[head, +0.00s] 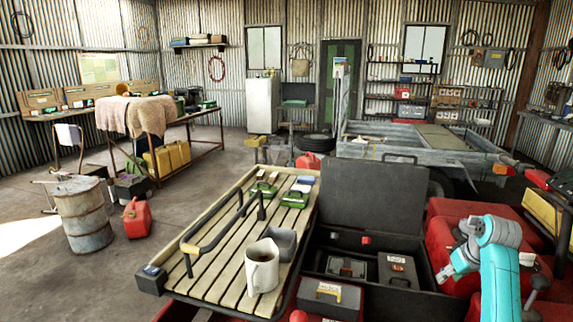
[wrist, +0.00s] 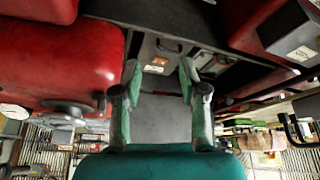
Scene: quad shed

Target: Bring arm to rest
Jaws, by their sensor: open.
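My turquoise arm (head: 500,270) is folded at the lower right of the head view, over the red bodywork. My gripper (head: 443,274) is at its left end, beside the right side of the open black box (head: 375,246). In the wrist view my gripper (wrist: 158,72) has its two fingers spread apart, with nothing held between them. A dark case with a pale label (wrist: 157,68) shows beyond the fingers, apart from them as far as I can tell.
A slatted rack (head: 215,262) carries a white jug (head: 262,267), a grey bin (head: 282,243) and green cases (head: 295,199). The box's lid (head: 372,196) stands upright. A trailer (head: 425,147) is behind.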

